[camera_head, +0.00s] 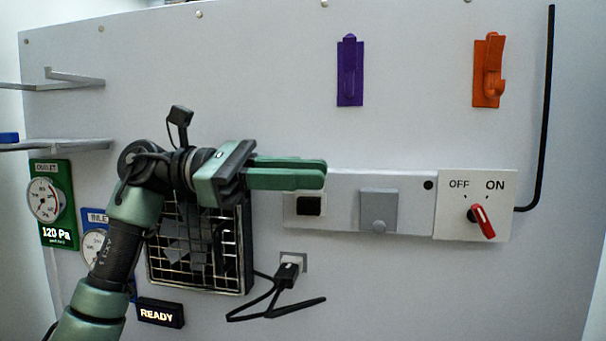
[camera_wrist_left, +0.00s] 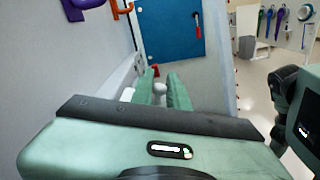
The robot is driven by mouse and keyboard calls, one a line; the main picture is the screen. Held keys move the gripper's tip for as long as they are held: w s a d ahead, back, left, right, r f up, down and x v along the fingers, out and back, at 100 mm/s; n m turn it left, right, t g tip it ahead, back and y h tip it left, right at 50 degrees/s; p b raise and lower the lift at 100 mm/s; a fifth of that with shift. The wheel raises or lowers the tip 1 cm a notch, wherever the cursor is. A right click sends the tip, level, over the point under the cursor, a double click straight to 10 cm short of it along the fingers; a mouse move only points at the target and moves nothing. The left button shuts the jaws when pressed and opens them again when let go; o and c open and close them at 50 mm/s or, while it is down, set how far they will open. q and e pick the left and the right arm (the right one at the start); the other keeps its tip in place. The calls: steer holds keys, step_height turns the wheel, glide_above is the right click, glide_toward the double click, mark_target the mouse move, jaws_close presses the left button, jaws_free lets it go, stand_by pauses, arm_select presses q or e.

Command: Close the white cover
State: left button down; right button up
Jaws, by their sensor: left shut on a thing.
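A pale grey-white square cover (camera_head: 378,203) with a small round knob low on it lies on the long white panel (camera_head: 340,180). A black switch (camera_head: 308,205) shows uncovered to its left. My left gripper (camera_head: 318,174) reaches in from the left, its green fingers pointing right, level with the panel's upper part and left of the square cover. In the left wrist view the fingers (camera_wrist_left: 163,85) have a pale rounded knob (camera_wrist_left: 160,88) between them. The left gripper is shut on it. The fingers hide it in the head view, and I cannot tell what it belongs to. My right gripper is not in view.
An OFF/ON plate with a red handle (camera_head: 482,222) is right of the panel. A purple hook (camera_head: 349,72) and an orange hook (camera_head: 488,72) are above. A wire grille (camera_head: 190,270), a plug (camera_head: 287,275) and a READY sign (camera_head: 160,313) are below.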

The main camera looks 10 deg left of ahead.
arm_select(q)
steer(key=c, duration=1.4)
jaws_free()
steer(key=shift+c, duration=0.2)
steer(key=shift+a, duration=0.15)
steer(key=a+b, duration=0.1)
steer(key=a, duration=0.6)
steer(key=shift+a, duration=0.3)
steer(key=shift+o, duration=0.3)
